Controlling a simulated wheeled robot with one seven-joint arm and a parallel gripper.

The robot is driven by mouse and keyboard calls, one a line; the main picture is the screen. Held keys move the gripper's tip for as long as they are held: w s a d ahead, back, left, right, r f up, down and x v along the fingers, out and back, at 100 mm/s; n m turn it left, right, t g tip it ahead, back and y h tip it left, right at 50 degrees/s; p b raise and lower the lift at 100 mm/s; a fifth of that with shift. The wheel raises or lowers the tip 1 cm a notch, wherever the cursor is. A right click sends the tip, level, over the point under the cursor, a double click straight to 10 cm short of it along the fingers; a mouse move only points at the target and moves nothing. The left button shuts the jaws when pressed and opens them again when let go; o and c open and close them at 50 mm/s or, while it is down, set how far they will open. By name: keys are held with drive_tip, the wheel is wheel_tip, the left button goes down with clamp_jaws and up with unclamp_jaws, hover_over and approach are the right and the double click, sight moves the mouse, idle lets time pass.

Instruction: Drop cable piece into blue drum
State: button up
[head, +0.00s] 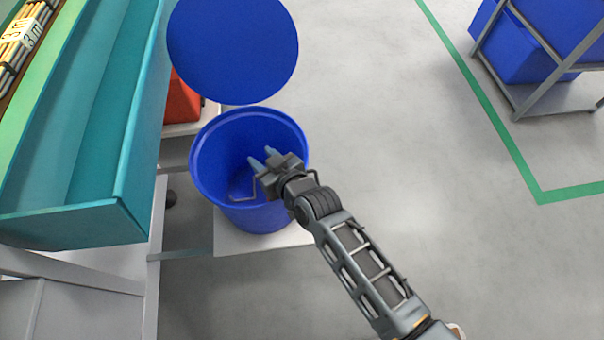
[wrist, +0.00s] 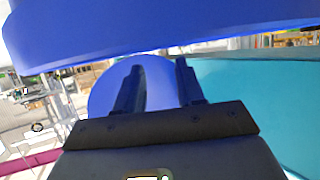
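The blue drum (head: 203,180) stands open and upright, left of centre in the head view. Its wall and rim cross the top of the wrist view (wrist: 170,28). My gripper (head: 260,156) is over the drum's mouth, its two fingers apart. In the wrist view the fingers (wrist: 158,68) also stand apart, with nothing seen held between them. A thin grey bent line (head: 243,199) shows against the drum's inside below my gripper; I cannot tell whether it is the cable piece. Part of the drum's inside is hidden by my gripper.
A round blue lid (head: 233,48) is just behind the drum. A teal trough (head: 135,150) is close on the left, with a reddish bin (head: 181,103) behind. The drum rests on a pale low platform (head: 232,240). Grey floor on the right is clear up to a rack (head: 545,95).

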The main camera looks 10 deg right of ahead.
drive_tip(key=shift+s, duration=0.1)
drive_tip(key=v, duration=0.7)
drive_tip(key=shift+s+d+r+p, duration=0.15)
drive_tip(key=shift+s+r+p, duration=0.1)
drive_tip(key=shift+p, duration=0.15)
